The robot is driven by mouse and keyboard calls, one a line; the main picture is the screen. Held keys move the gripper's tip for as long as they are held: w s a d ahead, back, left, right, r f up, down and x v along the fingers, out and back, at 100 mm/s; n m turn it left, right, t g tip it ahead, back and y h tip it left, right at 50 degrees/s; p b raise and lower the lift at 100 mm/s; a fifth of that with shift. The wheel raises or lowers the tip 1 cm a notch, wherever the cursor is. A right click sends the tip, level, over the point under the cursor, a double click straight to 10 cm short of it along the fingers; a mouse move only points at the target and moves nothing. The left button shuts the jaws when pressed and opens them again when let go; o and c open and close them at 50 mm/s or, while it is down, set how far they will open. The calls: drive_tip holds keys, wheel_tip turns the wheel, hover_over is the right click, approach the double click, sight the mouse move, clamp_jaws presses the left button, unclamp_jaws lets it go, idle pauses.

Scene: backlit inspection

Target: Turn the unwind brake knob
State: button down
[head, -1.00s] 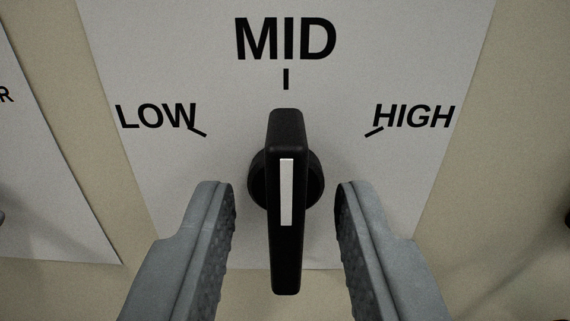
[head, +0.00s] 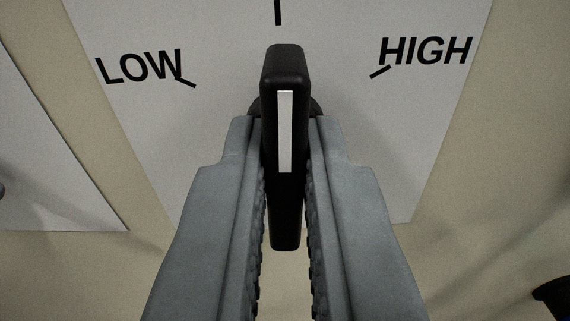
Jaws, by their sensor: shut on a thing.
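The brake knob (head: 285,70) is a black bar handle with a white stripe on a round black base. It stands upright in the picture, its upper end towards the tick mark at the top, where the MID label is out of view. My gripper (head: 285,140) is shut on the knob, one grey finger on each side of the bar. The fingers hide most of the round base. The LOW label (head: 139,67) is at the upper left and the HIGH label (head: 427,52) at the upper right, each with a tick mark.
The labels are on a white plate (head: 400,180) on a beige panel (head: 490,160). Another white plate (head: 50,170) is at the left. A dark round part (head: 555,295) shows at the lower right edge.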

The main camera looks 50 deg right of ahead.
drive_tip(key=m, duration=0.5)
drive_tip(key=shift+m, duration=0.3)
drive_tip(key=m, duration=0.5)
drive_tip(key=shift+f+m, duration=0.15)
drive_tip(key=shift+m, duration=0.15)
idle(0.3)
drive_tip(key=c, duration=1.5)
unclamp_jaws()
drive_tip(key=shift+s, duration=0.1)
drive_tip(key=v, duration=1.7)
drive_tip(key=shift+s+a, duration=0.15)
